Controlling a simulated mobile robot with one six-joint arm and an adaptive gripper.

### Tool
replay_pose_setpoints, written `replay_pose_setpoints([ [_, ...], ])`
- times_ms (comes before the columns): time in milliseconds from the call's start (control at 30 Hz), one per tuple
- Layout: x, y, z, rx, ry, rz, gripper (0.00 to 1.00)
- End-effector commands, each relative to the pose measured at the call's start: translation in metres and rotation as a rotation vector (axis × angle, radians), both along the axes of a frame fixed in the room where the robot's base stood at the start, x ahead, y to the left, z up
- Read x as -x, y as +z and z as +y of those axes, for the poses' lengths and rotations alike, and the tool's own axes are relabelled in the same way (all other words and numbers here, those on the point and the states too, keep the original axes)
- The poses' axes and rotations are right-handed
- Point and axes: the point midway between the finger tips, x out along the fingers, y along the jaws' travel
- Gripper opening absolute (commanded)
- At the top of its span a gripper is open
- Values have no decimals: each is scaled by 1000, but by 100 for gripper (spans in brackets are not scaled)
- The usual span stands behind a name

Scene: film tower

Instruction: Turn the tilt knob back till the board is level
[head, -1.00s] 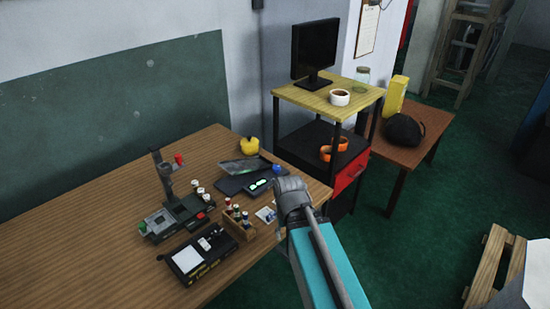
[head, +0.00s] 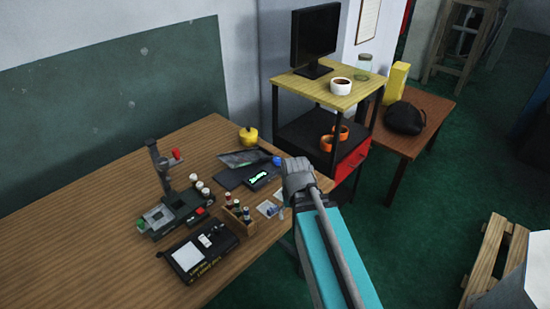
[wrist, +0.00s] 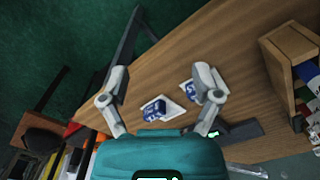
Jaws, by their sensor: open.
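A dark flat unit with a lit green display (head: 257,179) lies at the table's right edge, and a blue knob (head: 277,161) stands at its far right corner. Behind it a thin dark board (head: 243,157) lies on the table; I cannot tell its tilt. A small column device (head: 158,165) farther left has a red knob (head: 176,154). I cannot tell which knob sets the tilt. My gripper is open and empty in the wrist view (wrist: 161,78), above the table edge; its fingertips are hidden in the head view. Part of the display unit shows in the wrist view (wrist: 240,133).
A wooden box of small bottles (head: 238,217) and white cards with blue pieces (wrist: 153,110) lie near the table's right edge. A black case (head: 200,252) lies in front. A yellow-topped shelf (head: 310,87) with a monitor stands right of the table.

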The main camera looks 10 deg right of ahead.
Motion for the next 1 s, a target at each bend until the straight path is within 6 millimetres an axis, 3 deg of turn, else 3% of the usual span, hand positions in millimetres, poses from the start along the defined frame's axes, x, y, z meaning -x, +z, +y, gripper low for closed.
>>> replay_pose_setpoints([
  [267,-73,39,-6,-3,-239,-4,82],
  [700,-228,114,-6,-14,-823,-10,82],
  [833,-257,127,-6,-16,-947,-11,82],
  [1000,-276,134,-6,-18,-1036,-11,82],
])
